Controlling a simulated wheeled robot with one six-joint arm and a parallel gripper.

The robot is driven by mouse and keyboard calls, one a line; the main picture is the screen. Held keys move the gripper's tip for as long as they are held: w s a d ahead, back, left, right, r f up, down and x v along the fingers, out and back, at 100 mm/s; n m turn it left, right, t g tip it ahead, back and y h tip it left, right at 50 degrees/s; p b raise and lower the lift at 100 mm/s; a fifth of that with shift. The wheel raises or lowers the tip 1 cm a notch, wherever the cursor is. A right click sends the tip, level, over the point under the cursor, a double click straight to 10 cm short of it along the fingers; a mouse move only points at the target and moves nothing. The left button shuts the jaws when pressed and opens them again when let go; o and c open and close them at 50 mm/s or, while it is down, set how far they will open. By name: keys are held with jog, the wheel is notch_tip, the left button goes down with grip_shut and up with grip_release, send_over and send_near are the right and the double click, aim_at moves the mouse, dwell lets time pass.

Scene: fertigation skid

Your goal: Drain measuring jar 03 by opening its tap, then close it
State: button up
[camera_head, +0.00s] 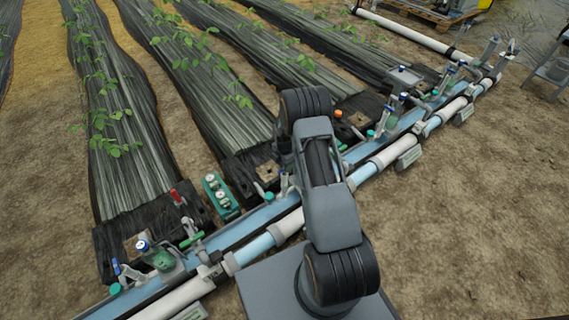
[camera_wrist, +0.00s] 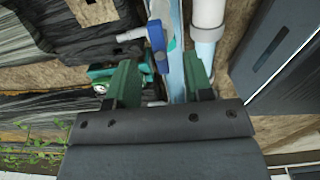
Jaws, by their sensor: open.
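In the wrist view my gripper (camera_wrist: 160,80) is open, with one green finger on each side. A blue lever-like handle (camera_wrist: 158,42) shows ahead of the fingers, roughly in line with the gap between them. I cannot tell whether it lies between them, whether a finger touches it, or whether it is the tap of jar 03. A pale pipe stub (camera_wrist: 131,35) points left beside it. In the head view my arm covers the middle of the pipe run and hides my gripper. No number on the signs is readable, so I cannot pick out jar 03.
Blue-and-white pipes (camera_head: 382,158) cross the head view diagonally, carrying valve groups. One (camera_head: 163,260) at lower left has a green body. A small green box (camera_head: 217,190) stands behind the pipes. Black-covered plant rows (camera_head: 115,130) lie beyond. Bare soil (camera_head: 480,220) is free at right.

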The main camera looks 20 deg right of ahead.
jog(key=shift+f, duration=0.1)
dwell(0.3)
jog(key=shift+f+b, duration=1.8)
jog(key=shift+f, duration=0.4)
jog(key=shift+c, duration=0.2)
grip_shut()
jog(key=m, duration=1)
jog(key=shift+m+b, duration=0.3)
jog(key=shift+b, duration=0.1)
jog(key=m, duration=0.8)
jog(key=shift+m, duration=0.4)
